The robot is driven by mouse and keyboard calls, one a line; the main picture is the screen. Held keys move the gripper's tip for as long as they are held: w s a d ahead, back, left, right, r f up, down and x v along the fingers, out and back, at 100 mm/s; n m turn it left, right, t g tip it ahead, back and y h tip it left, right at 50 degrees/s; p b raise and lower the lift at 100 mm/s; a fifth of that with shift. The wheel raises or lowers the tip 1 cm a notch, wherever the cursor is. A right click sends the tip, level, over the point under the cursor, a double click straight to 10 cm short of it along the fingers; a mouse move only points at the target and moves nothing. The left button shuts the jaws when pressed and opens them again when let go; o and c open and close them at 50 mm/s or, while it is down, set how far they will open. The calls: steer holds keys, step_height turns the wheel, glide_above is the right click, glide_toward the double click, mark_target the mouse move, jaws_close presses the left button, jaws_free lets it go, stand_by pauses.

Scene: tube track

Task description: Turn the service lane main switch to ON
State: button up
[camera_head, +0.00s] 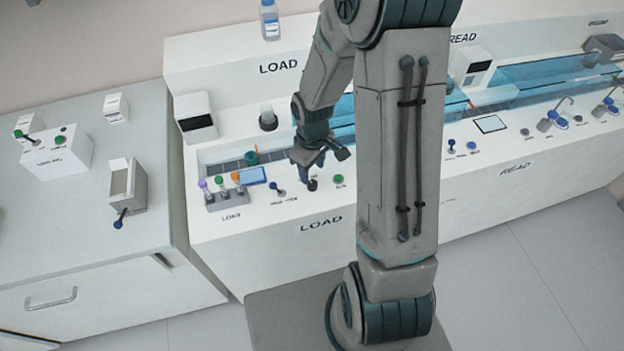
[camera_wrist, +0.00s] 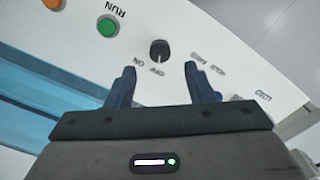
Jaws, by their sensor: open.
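A black round knob (camera_wrist: 160,51) with ON and OFF printed beside it sits on the white panel. I take it as the main switch, but no service lane label is readable; which mark it points to is too small to tell. The knob also shows as a small dark dot in the head view (camera_head: 312,185), on the LOAD front panel. My gripper (camera_wrist: 159,68) is open and empty, its two blue fingers apart, with the knob between and just beyond the tips in the picture. In the head view my gripper (camera_head: 308,170) hangs over the panel; contact cannot be told.
A green RUN button (camera_wrist: 108,26) and an orange button (camera_wrist: 53,4) are beside the knob. A separate counter with a small control box (camera_head: 57,156) is further left.

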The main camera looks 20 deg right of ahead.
mark_target(312, 183)
steer(key=shift+f, duration=3)
steer(key=shift+c, duration=0.2)
steer(key=c, duration=0.9)
